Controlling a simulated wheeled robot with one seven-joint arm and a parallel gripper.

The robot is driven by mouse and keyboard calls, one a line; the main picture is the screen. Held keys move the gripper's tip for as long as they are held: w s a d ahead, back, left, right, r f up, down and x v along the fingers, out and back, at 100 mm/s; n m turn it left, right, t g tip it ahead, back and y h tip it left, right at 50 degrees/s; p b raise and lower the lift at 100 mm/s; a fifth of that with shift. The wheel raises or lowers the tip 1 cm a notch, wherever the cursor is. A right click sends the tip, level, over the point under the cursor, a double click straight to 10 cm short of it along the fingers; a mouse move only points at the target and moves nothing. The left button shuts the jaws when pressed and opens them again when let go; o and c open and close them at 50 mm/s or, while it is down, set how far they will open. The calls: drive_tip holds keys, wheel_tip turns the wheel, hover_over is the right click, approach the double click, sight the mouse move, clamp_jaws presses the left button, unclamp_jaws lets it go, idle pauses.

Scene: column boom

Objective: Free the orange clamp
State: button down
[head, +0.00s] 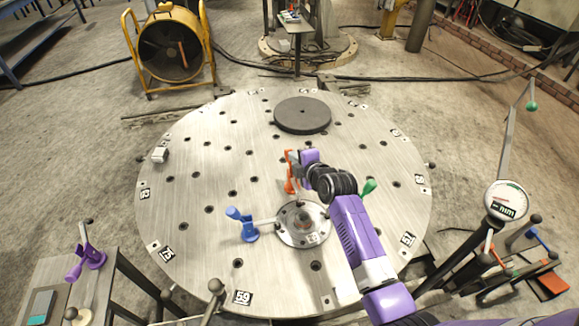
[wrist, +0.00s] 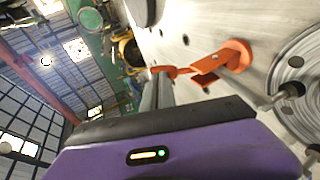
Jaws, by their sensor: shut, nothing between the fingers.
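The orange clamp (head: 290,178) stands on the round steel table, just behind the ringed metal flange (head: 296,236). In the wrist view the orange clamp (wrist: 232,56) shows a wide base, a flat arm and a curved end, with a grey bar reaching toward the flange. My gripper (wrist: 157,84) is shut and empty. Its grey fingers lie close to the curved orange end; I cannot tell whether they touch. In the head view my purple wrist partly covers the clamp's right side.
A blue clamp (head: 241,223) stands left of the flange with its bar on it. A green handle (head: 369,187) shows right of my arm. A dark disc (head: 302,115) lies at the table's back. The table's left side is mostly clear. A dial gauge (head: 507,200) stands right.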

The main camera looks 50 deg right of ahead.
drive_tip(key=w+g+p, duration=0.1)
drive_tip(key=w+d+g+y+p, duration=0.1)
drive_tip(key=shift+w+d+g+y, duration=0.2)
drive_tip(key=shift+d+g+y, duration=0.1)
drive_tip(key=shift+g, duration=0.1)
drive_tip(key=shift+w+d+f+m+g+y, duration=0.35)
drive_tip(key=shift+w+f+g+y, duration=0.2)
drive_tip(key=shift+g, duration=0.25)
drive_tip(key=shift+f, duration=0.25)
drive_tip(key=shift+w+d+f+b, duration=0.1)
drive_tip(key=shift+w+d+b, duration=0.1)
drive_tip(key=shift+w+b, duration=0.15)
